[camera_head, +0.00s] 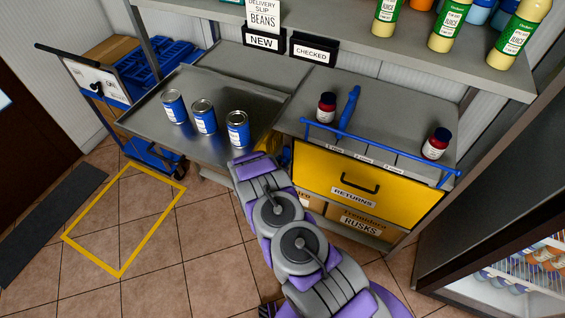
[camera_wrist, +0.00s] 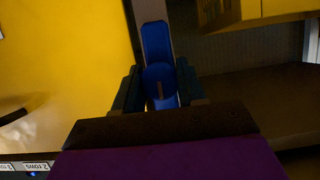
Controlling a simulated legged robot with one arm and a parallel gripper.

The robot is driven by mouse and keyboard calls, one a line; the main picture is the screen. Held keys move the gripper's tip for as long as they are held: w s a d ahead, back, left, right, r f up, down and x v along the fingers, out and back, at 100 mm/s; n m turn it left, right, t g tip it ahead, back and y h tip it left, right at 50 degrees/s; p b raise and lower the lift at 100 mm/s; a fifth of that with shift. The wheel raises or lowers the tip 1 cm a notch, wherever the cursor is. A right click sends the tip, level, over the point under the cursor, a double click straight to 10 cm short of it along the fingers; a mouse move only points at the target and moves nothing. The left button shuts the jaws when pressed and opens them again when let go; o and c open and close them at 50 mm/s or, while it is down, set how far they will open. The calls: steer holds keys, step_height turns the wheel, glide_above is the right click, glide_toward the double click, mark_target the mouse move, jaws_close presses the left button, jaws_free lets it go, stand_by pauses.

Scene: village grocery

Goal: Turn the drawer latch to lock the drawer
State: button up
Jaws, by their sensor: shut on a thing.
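The yellow drawer (camera_head: 400,202), labelled RETURNS and with a dark handle, sits under the counter top. Its yellow front also fills the left of the wrist view (camera_wrist: 60,60). The blue latch (camera_wrist: 156,42) lies beside the drawer's edge on a grey post, its long arm pointing up in the wrist view. My gripper (camera_wrist: 158,84) is shut on the latch, with a dark finger on each side of its rounded lower part. In the head view my arm hides most of the gripper and latch.
A blue rail (camera_head: 380,150) runs along the counter's front edge. Two dark jars (camera_head: 326,107) (camera_head: 436,143) stand on the counter. Three blue cans (camera_head: 204,117) stand on the metal tray table (camera_head: 150,123) to the left. A glass-fronted cabinet (camera_head: 510,230) stands at the right. Tiled floor is open at left.

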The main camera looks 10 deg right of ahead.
steer(key=shift+r, duration=0.15)
steer(key=shift+w+r+m+t+y+p, duration=0.1)
steer(key=shift+m+t+y+p, duration=0.3)
steer(key=shift+m+p, duration=0.5)
steer(key=m+t+y+p, duration=0.1)
steer(key=m+p, duration=0.1)
steer(key=p, duration=0.1)
steer(key=shift+d, duration=0.1)
steer(key=shift+m+t+y+p, duration=0.6)
steer(key=shift+m+p, duration=0.4)
steer(key=shift+p, duration=0.25)
steer(key=shift+d+f+m+t+p, duration=0.1)
steer(key=shift+f+m+t+p, duration=0.2)
steer(key=shift+m, duration=0.4)
steer(key=shift+f+m+t+y+b, duration=0.1)
steer(key=shift+m+t+y+b, duration=0.45)
steer(key=shift+m, duration=0.55)
steer(key=m+b, duration=0.1)
steer(key=m+t+b, duration=0.1)
steer(key=m+b, duration=0.1)
steer(key=shift+m+t+h, duration=0.25)
steer(key=shift+m, duration=0.05)
steer(key=shift+s, duration=0.2)
steer(key=shift+f, duration=0.1)
